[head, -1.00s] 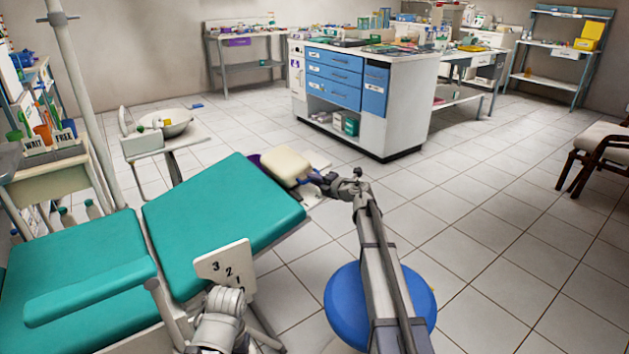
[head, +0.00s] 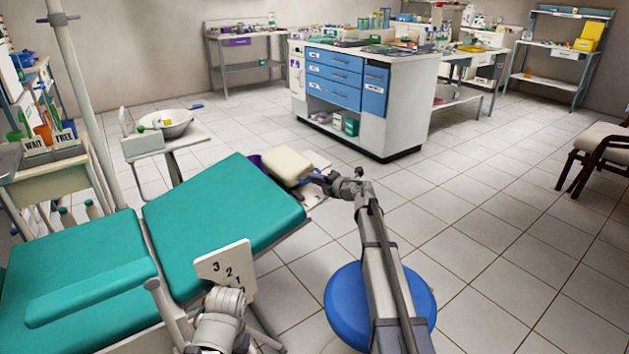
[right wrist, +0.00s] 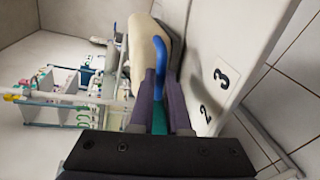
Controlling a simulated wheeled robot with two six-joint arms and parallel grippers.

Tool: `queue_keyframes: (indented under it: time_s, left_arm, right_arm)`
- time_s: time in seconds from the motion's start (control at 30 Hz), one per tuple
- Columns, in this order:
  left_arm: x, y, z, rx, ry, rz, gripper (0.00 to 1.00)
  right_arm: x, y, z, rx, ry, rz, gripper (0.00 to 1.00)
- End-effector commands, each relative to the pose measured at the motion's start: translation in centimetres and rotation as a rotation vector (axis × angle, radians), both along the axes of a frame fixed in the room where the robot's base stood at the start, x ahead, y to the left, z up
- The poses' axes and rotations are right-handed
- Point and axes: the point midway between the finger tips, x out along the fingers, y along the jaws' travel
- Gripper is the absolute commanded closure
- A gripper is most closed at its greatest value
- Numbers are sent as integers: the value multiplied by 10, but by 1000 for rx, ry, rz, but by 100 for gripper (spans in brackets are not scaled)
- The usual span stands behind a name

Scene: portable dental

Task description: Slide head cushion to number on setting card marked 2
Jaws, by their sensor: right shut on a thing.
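The cream head cushion (head: 288,166) sits at the upper end of the teal dental chair (head: 225,215). It also shows in the right wrist view (right wrist: 149,45). My right gripper (head: 318,180) is beside the cushion's right side. In the right wrist view my right gripper (right wrist: 160,85) is shut on a blue handle (right wrist: 157,50) next to the cushion. A white setting card (right wrist: 228,72) beside the fingers bears the numbers 3 and 2; the wrist view does not show a pointer clearly. My left gripper cannot be made out.
A blue round stool (head: 345,305) is under my right arm. A basin stand (head: 170,135) is behind the chair. A blue-drawered cabinet (head: 335,78) stands farther back, with open floor to the right.

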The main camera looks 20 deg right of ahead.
Motion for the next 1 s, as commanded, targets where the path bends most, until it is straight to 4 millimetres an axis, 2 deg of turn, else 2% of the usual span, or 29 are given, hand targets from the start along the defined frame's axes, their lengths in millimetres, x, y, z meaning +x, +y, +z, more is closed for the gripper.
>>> queue_keyframes:
  time_s: [0.03, 0.2, 0.5, 0.53, 0.77, 1.0]
  left_arm:
    - [0, 0, 4, 0, 0, 0, 40]
    - [0, 0, 12, 1, 0, 2, 40]
    - [0, 0, 11, 2, 0, 2, 40]
    - [0, 0, 11, 2, 0, 2, 40]
    - [0, 0, 11, 2, 0, 2, 40]
    - [0, 0, 11, 2, 0, 2, 40]
  right_arm:
    - [6, -12, 5, 1, -2, -8, 100]
    - [16, -39, 13, 1, -2, -10, 100]
    - [15, -42, 12, 0, -2, -8, 100]
    - [15, -42, 12, 0, -2, -8, 82]
    - [15, -41, 12, 0, -1, -6, 56]
    - [14, -40, 12, 0, -1, -5, 55]
